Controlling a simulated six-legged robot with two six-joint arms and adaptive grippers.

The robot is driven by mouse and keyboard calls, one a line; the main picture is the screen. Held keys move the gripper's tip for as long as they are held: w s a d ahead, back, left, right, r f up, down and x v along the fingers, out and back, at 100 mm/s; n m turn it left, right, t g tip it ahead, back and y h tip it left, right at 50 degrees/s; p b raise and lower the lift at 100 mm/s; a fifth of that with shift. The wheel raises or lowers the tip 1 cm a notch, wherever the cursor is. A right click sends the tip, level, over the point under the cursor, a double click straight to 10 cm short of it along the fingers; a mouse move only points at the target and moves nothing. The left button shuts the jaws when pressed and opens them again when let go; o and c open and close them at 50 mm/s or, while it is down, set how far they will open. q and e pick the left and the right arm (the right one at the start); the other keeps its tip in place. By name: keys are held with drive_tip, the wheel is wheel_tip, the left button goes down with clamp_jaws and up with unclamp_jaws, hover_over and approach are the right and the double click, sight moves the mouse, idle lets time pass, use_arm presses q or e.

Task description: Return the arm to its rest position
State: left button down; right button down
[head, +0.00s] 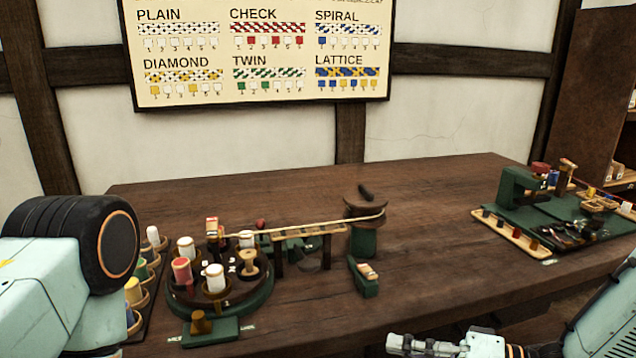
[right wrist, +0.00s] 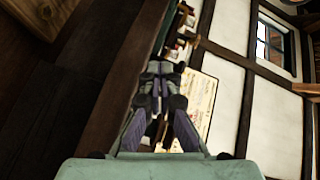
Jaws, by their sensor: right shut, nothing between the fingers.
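My right gripper (head: 425,345) shows at the bottom of the head view, in front of the table's front edge. It is shut and holds nothing. In the right wrist view its fingers (right wrist: 162,95) point toward the table side and the wall, with their tips together. My left arm shows at the left edge of the head view, but its gripper is out of the picture. The wooden table (head: 440,215) stands in front of me.
A round green stand with spools (head: 215,280) sits at the table's left. A green post (head: 363,235) carries a rope near the middle. A green tool tray (head: 570,220) is at the right. Bare tabletop lies between them. A pattern chart (head: 260,55) hangs behind.

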drive_tip(key=s+d+f+h, duration=0.3)
drive_tip(key=f+h, duration=0.2)
drive_tip(key=f, duration=0.3)
drive_tip(key=s+d+f+h, duration=0.2)
drive_tip(key=f+h, duration=0.3)
drive_tip(key=f, duration=0.3)
drive_tip(key=s+d+f+g+h, duration=0.2)
drive_tip(key=s+f+g, duration=0.1)
drive_tip(key=s, duration=0.8)
drive_tip(key=s+d+f+g+h, duration=0.2)
drive_tip(key=s+f+g+h, duration=0.1)
drive_tip(key=s, duration=0.8)
drive_tip(key=shift+d+f+g, duration=0.15)
drive_tip(key=shift+f+g, duration=0.15)
drive_tip(key=shift+f, duration=0.45)
